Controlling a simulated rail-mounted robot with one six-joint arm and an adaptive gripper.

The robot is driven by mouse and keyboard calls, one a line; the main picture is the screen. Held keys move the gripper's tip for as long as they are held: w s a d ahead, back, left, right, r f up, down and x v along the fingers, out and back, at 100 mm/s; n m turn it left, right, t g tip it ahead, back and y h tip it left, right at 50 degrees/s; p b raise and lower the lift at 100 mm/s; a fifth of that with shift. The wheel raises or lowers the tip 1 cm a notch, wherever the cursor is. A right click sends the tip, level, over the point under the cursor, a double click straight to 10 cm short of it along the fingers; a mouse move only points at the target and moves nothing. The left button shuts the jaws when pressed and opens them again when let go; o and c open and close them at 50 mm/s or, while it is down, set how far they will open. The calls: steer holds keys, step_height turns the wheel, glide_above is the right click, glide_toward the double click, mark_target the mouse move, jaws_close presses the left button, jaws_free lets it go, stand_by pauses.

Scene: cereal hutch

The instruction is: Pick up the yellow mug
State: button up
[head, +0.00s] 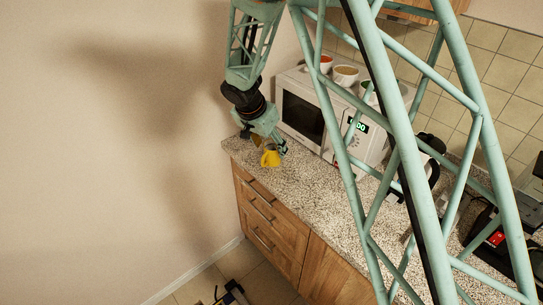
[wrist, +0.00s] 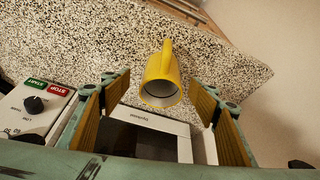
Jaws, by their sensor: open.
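The yellow mug (head: 270,158) is on the speckled counter at its left end, in front of the microwave. In the wrist view the mug (wrist: 162,82) shows its round opening toward the bottom of the picture and its handle toward the top. My gripper (head: 266,146) is right at the mug in the head view and covers part of it. In the wrist view my gripper (wrist: 160,105) is open, with one wood-coloured finger pad on each side of the mug. Gaps show between the mug and both pads.
The white microwave (head: 305,112) stands right behind the mug, with several bowls on top, including a red-filled one (head: 326,62). The speckled counter (head: 300,190) is clear to the right of the mug. A wall closes off the left. A kettle (head: 432,150) stands further right.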

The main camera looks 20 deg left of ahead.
mark_target(271, 153)
stand_by(0.4)
steer(key=shift+a+p+x, duration=0.15)
steer(key=shift+p+x, duration=0.05)
steer(key=shift+x, duration=1.1)
steer(key=shift+a+p+x, duration=0.1)
steer(key=shift+p+x, duration=0.05)
steer(key=shift+x, duration=1.2)
steer(key=shift+c, duration=0.9)
steer(key=c, duration=0.9)
steer(key=shift+r, duration=0.15)
steer(key=shift+d+r, duration=0.1)
steer(key=shift+r, duration=1.6)
steer(key=s+d+b, duration=0.1)
steer(key=s+d, duration=0.2)
steer(key=s, duration=0.1)
steer(key=s+d+r+b, duration=0.1)
steer(key=s+d+b, duration=0.1)
steer(key=s+d, duration=0.1)
steer(key=s+d+b, duration=0.2)
steer(key=s+d, duration=0.2)
steer(key=s, duration=0.1)
steer(key=shift+d+r, duration=0.15)
steer(key=shift+r, duration=0.05)
